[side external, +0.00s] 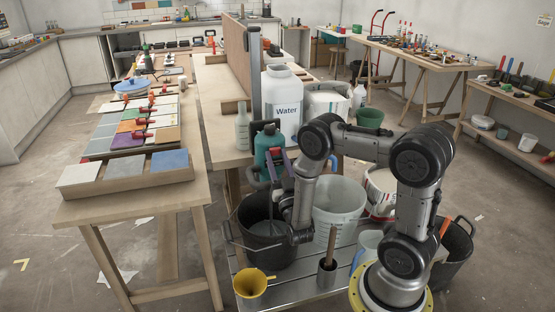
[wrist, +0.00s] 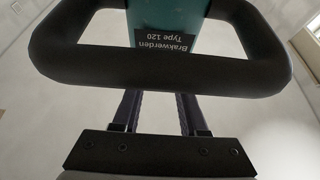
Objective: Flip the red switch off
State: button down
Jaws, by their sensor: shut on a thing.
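A teal power mixer (side external: 267,146) with black handles stands over the black bucket (side external: 258,232) in the side view, its lower end hidden in the bucket. In the wrist view its teal body (wrist: 188,22) carries a "Type 120" label, with a thick black handle (wrist: 160,72) across the picture. My gripper (side external: 279,162) points upward at the mixer. In the wrist view its two dark fingers stand apart and run up to the handle, which hides their tips. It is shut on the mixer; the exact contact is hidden. I cannot clearly make out the red switch.
A white water drum (side external: 284,98) and a bottle (side external: 242,130) stand behind on the workbench. A translucent bucket (side external: 340,207) is close to my arm on the right. A yellow funnel (side external: 252,283) lies in front. Tile stacks (side external: 125,170) fill the left bench.

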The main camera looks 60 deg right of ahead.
aim_at(280, 146)
jog(key=shift+c, duration=2.2)
grip_release()
jog(key=shift+s+a, duration=0.1)
jog(key=shift+v, duration=1.15)
jog(key=shift+s+a+r, duration=0.15)
jog(key=shift+a+r, duration=0.05)
jog(key=shift+r, duration=0.05)
notch_tip(280, 146, up, 6)
jog(key=shift+r, duration=0.15)
